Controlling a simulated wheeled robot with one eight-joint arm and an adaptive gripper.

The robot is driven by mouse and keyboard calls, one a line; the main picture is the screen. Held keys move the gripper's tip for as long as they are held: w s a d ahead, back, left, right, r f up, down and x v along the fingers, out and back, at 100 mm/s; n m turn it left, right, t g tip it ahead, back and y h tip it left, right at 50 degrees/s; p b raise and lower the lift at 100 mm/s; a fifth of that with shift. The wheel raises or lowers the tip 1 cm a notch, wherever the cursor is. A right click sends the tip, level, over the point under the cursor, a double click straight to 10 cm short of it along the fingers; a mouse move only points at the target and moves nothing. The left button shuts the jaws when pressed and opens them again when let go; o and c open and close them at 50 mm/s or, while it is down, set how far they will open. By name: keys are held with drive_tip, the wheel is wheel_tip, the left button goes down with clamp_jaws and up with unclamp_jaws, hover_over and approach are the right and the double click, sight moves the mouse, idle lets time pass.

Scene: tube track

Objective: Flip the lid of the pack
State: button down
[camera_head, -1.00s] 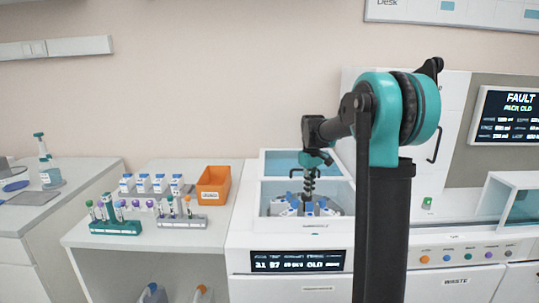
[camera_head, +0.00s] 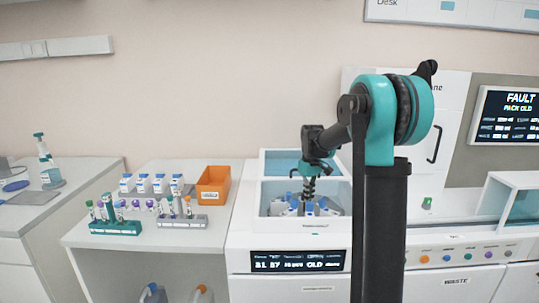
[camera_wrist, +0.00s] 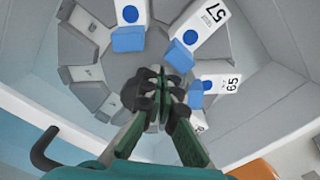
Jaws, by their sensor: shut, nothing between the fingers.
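White packs with blue lids sit in a round grey carousel (camera_wrist: 130,60) inside the open bay of the machine. In the wrist view, one pack (camera_wrist: 212,27) marked 57 lies at the upper right. Another pack (camera_wrist: 228,83) marked 65 lies at the right, and another (camera_wrist: 128,17) at the top. My gripper (camera_wrist: 160,84) is shut and empty over the carousel's middle, just left of the 65 pack's blue lid part. I cannot tell whether its tips touch anything. In the head view, my gripper (camera_head: 309,190) reaches down into the bay among small blue-topped packs.
The bay's white walls (camera_head: 264,200) surround the carousel closely. An orange bin (camera_head: 213,185), tube racks (camera_head: 182,220) and several spare packs (camera_head: 143,184) stand on the left counter. A screen (camera_head: 507,117) at the right reads FAULT, PACK OLD.

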drive_tip(key=shift+s, duration=0.1)
drive_tip(key=shift+s+r, duration=0.2)
drive_tip(key=shift+s, duration=0.35)
drive_tip(key=shift+s+r, duration=0.2)
drive_tip(key=shift+s, duration=0.45)
drive_tip(key=shift+s+r, duration=0.6)
drive_tip(key=shift+s, duration=0.2)
drive_tip(key=shift+f, duration=0.15)
